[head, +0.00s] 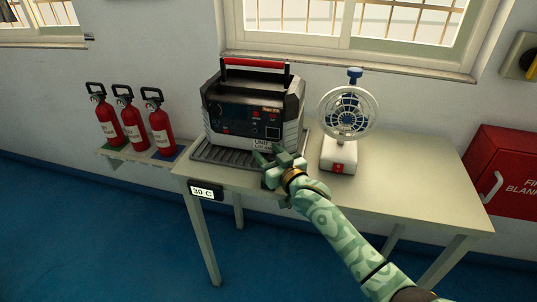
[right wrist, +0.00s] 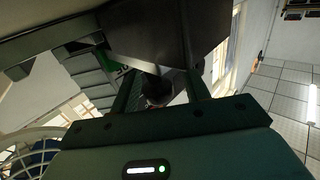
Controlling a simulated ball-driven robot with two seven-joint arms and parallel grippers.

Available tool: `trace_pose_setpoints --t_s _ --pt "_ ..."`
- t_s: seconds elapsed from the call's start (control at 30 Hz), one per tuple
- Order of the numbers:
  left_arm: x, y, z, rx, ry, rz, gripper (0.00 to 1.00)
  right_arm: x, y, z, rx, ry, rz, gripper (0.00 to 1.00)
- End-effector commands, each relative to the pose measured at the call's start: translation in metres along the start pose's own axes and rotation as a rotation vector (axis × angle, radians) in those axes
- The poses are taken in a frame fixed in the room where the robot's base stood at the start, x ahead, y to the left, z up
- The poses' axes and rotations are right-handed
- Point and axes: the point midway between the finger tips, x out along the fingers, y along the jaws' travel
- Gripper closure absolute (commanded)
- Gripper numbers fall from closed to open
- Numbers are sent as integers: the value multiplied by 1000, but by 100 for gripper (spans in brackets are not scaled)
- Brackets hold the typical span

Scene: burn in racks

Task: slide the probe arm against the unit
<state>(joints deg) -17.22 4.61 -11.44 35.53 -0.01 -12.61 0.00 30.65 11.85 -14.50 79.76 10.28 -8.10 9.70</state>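The unit (head: 250,105) is a dark box with grey edges, a red top handle and a front panel. It stands on a ribbed grey tray (head: 205,154) on the table. My right gripper (head: 268,154) is at the unit's lower front right corner, by a white label reading "UNIT". In the right wrist view its two fingers (right wrist: 168,88) are apart, with a dark round knob-like piece (right wrist: 158,92) between them. I cannot tell whether they touch it, or whether it is the probe arm. The gripper hides part of the tray's front. My left gripper is not in view.
A white fan (head: 348,112) on a base with a red switch stands close right of the unit. A "30 C" display (head: 206,191) hangs at the table's front edge. Red extinguishers (head: 132,120) stand on a shelf at left. The table's right part (head: 420,185) is clear.

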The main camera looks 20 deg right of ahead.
Motion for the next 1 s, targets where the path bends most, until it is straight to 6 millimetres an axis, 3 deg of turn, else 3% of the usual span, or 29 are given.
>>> trace_pose_setpoints --t_s 0.23,0.37,0.8,1.0 --pt "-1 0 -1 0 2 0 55 -2 0 -1 0 0 0 54" --pt "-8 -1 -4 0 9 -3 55 -16 0 -3 0 0 0 54" --pt "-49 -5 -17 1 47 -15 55 -127 0 -4 0 0 -1 54" --pt "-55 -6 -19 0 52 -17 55 -156 0 -1 -1 0 0 54"
